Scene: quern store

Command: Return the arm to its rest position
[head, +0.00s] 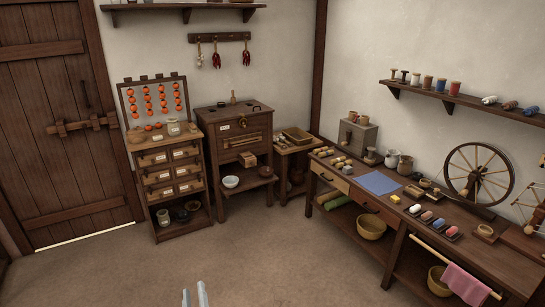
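My gripper (195,296) shows only in part at the bottom edge of the head view, left of centre. Two pale, narrow finger ends point upward with a gap between them. Nothing shows between these ends. The rest of the gripper and the arm are below the picture and hidden. The gripper is over the bare floor (140,272), apart from all the furniture.
A drawer cabinet (146,180) and a dark wooden stand (210,133) are at the back wall. A long workbench (400,225) with a spinning wheel (479,170) fills the right side. A plank door (50,125) is at left. The middle floor is clear.

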